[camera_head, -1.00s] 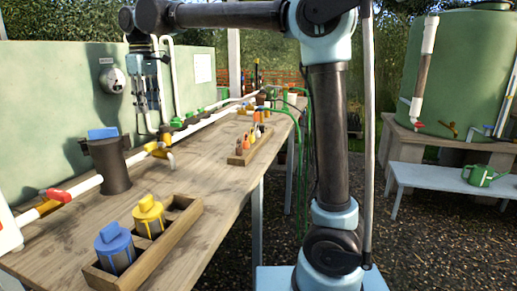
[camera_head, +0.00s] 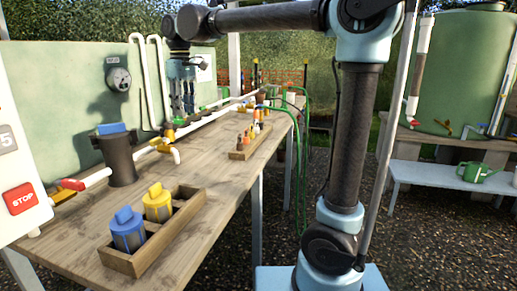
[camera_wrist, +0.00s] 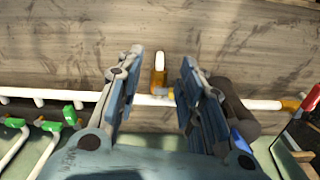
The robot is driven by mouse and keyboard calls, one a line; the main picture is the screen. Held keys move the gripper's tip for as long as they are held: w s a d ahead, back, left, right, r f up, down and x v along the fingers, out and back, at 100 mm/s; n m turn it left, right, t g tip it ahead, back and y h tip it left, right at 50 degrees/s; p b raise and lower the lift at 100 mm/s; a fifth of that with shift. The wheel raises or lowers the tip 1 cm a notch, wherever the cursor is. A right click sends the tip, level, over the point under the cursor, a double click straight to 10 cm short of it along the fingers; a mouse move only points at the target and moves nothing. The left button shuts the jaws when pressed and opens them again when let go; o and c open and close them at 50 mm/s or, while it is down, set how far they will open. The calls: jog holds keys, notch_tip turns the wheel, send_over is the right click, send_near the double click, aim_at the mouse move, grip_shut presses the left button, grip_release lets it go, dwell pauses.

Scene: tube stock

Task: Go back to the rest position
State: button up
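My gripper (camera_head: 182,100) hangs pointing down above the back part of the wooden bench, near the green wall panel. In the wrist view my gripper (camera_wrist: 158,75) has its two fingers spread apart, with nothing between them. Below the gap lie the bench top (camera_wrist: 60,40), a white pipe (camera_wrist: 262,104) and a yellow-orange fitting (camera_wrist: 159,72). My arm reaches from its base at the right across to the bench.
A wooden tray (camera_head: 122,262) holds a blue-capped filter (camera_head: 128,230) and a yellow-capped filter (camera_head: 157,204). A dark housing (camera_head: 118,160) with a blue top stands on the pipe line. A smaller tray (camera_head: 240,154) holds small bottles. A panel with a red STOP button (camera_head: 20,198) is at left.

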jog(key=s+d+f+m, duration=0.1)
jog(key=d+f+m, duration=0.35)
jog(key=d, duration=0.95)
jog(key=d+f+m, duration=0.2)
jog(key=d+f, duration=0.5)
jog(key=d, duration=0.6)
jog(key=s+d+f+m+t, duration=0.1)
jog(key=s+d+f+m, duration=0.2)
jog(key=s+d+f, duration=0.4)
jog(key=s+d+f+m+t, duration=0.1)
jog(key=s+d+f+m, duration=0.2)
jog(key=s+d+f, duration=0.3)
jog(key=d+f, duration=0.4)
jog(key=f, duration=0.3)
jog(key=shift+s+f, duration=0.15)
jog(key=shift+s, duration=0.2)
jog(key=shift+w+f, duration=0.2)
jog(key=shift+w, duration=0.25)
